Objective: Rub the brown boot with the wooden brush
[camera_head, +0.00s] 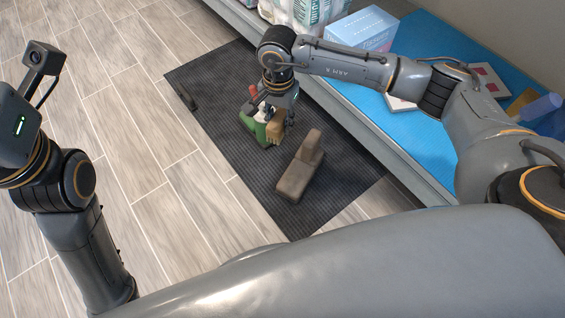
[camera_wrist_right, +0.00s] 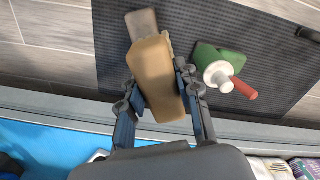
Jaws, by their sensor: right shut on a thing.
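The brown boot (camera_head: 295,179) stands on the dark mat, its shaft (camera_head: 312,146) towards the bench. My right gripper (camera_head: 276,112) is shut on the wooden brush (camera_head: 275,131), a tan block, to the upper left of the boot. In the right wrist view the brush (camera_wrist_right: 158,82) sits between the fingers (camera_wrist_right: 160,100) and covers part of the boot (camera_wrist_right: 142,22). In the head view a small gap shows between brush and boot; I cannot tell their heights exactly. My left arm shows at the left, its fingers out of frame.
A green object (camera_head: 255,128) with a white part and a red handle is right beside my right gripper. A small dark item (camera_head: 187,97) lies at the mat's far left. A blue-topped bench (camera_head: 425,140) with boxes runs along the right. The wood floor (camera_head: 150,190) is clear.

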